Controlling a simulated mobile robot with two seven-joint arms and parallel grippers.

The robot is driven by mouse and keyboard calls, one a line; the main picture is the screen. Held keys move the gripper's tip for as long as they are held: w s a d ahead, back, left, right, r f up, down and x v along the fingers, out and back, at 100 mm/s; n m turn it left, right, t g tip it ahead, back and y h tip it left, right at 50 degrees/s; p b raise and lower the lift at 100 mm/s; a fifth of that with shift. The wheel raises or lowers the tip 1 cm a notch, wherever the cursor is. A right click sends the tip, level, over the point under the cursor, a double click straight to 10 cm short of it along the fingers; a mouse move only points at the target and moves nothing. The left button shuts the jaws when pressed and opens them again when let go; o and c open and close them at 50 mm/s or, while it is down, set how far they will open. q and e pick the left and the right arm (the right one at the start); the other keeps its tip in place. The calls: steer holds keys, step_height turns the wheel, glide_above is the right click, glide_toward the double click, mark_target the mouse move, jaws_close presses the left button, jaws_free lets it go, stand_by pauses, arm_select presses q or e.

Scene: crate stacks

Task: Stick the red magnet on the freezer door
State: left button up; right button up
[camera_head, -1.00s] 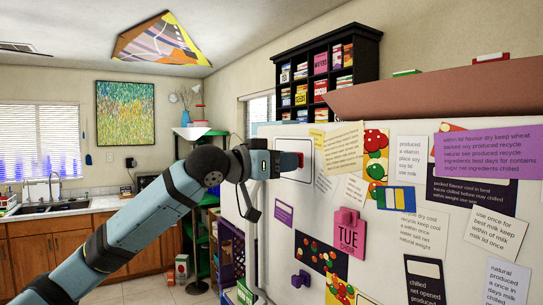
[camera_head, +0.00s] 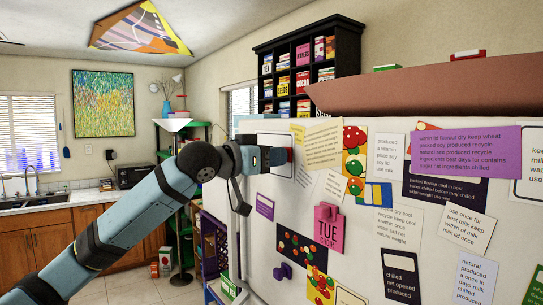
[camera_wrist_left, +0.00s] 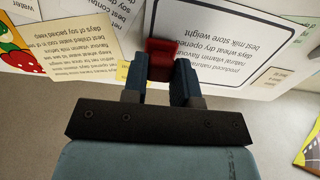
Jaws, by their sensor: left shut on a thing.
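The red magnet (camera_head: 290,154) is between the fingers of my left gripper (camera_head: 284,157), at the upper left of the white freezer door (camera_head: 287,218). In the left wrist view the red magnet (camera_wrist_left: 162,52) shows between the two blue fingers, which are shut on it. It is in front of a black-bordered sheet (camera_wrist_left: 225,40) on the door. I cannot tell whether the magnet touches the surface. My right gripper is not in view.
A brown panel (camera_head: 420,92) lies along the top. A green shelf (camera_head: 183,200) and a sink counter (camera_head: 60,205) stand at left.

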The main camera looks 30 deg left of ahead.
arm_select(q)
steer(key=shift+w+p, duration=0.1)
steer(key=shift+p, duration=0.2)
stand_by(0.6)
stand_by(0.5)
steer(key=o, duration=0.8)
steer(key=shift+w+d, duration=0.1)
steer(key=shift+o, duration=0.2)
steer(key=b+v, duration=0.1)
steer(key=v, duration=0.6)
steer(key=shift+b, duration=0.4)
